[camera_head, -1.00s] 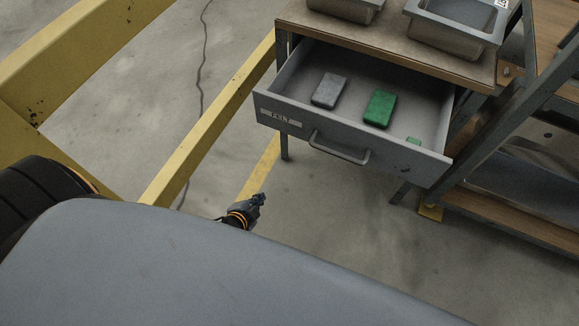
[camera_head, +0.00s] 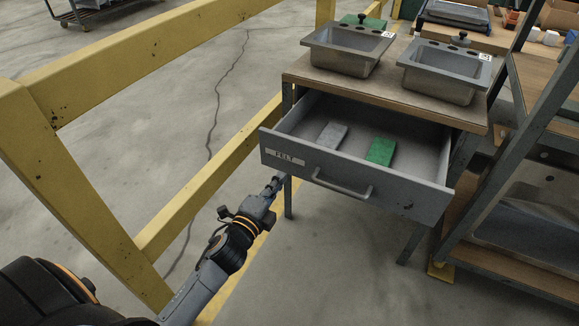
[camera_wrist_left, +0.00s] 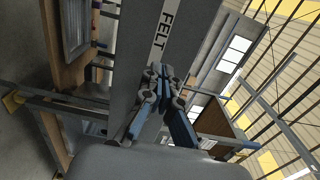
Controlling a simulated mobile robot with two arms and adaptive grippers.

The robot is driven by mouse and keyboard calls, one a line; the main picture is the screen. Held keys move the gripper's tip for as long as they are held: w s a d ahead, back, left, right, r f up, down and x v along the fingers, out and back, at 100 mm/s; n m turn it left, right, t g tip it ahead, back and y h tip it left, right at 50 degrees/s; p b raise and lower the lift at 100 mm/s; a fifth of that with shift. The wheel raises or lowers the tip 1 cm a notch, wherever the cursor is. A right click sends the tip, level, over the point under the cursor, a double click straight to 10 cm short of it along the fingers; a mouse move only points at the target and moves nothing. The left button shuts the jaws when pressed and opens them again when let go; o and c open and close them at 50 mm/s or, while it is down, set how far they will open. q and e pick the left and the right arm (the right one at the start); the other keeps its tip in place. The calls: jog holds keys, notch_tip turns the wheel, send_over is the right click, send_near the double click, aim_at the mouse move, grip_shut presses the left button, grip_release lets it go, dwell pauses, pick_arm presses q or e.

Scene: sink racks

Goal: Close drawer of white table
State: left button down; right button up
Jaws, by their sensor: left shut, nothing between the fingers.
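The drawer (camera_head: 360,177) is pulled open from a table with a brown wooden top (camera_head: 300,75) and grey legs; it does not look white. Its grey front has a FELT label and a bar handle (camera_head: 342,187). A grey block (camera_head: 331,136) and a green block (camera_head: 380,151) lie inside. My left gripper (camera_head: 278,180) is shut and empty, by the lower left part of the drawer front. In the left wrist view its fingers (camera_wrist_left: 163,72) point at the front near the FELT label (camera_wrist_left: 162,35); I cannot tell whether they touch. My right gripper is out of view.
Two metal sinks (camera_head: 348,50) (camera_head: 447,72) stand on the tabletop. A yellow rail (camera_head: 190,210) runs close along the left of my arm. A shelf rack (camera_head: 520,215) stands close on the right. The floor in front of the drawer is clear.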

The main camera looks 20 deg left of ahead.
aim_at(295, 159)
pick_arm(q)
jog(key=w, duration=0.5)
jog(key=shift+d, duration=0.1)
jog(key=shift+w, duration=0.65)
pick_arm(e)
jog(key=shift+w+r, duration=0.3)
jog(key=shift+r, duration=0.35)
pick_arm(q)
jog(key=shift+w, duration=0.1)
